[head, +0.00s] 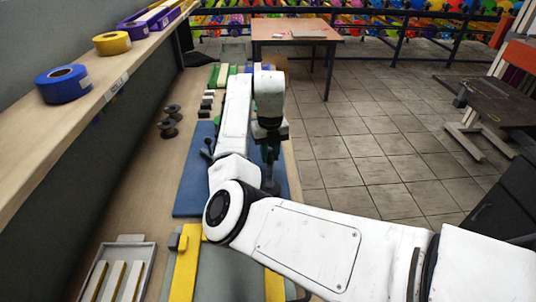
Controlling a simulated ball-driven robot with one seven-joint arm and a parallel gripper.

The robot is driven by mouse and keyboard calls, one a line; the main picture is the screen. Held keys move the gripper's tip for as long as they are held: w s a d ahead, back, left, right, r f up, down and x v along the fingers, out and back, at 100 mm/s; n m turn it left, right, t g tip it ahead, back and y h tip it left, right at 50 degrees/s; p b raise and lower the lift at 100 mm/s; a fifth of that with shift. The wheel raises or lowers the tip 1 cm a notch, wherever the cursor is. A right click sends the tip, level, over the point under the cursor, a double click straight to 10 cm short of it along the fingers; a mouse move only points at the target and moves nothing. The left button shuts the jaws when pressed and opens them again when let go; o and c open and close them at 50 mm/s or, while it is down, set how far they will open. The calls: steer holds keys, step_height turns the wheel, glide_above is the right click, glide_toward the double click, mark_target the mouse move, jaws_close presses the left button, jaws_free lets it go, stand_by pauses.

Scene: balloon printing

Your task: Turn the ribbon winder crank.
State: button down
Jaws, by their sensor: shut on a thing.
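My gripper (269,178) points down over the blue mat (192,185) on the workbench, near the mat's right side. Its fingers are small and dark in the head view, and it is shut on the crank of the ribbon winder. My arm and the gripper hide most of the winder and crank, so the crank's angle cannot be told. A small dark part (207,150) shows just left of my arm, over the mat; I cannot tell whether it belongs to the winder.
Blue tape (62,84) and yellow tape (112,43) rolls stand on the left shelf. Black spools (168,127) sit left of the mat. A white-strip tray (145,262) and a yellow-edged frame (185,265) lie nearer.

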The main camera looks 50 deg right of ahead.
stand_by(0.4)
steer(key=c, duration=0.9)
jaws_free()
steer(key=shift+c, duration=0.2)
step_height(320, 180, up, 11)
steer(key=shift+f+b, duration=0.1)
steer(key=shift+b, duration=0.65)
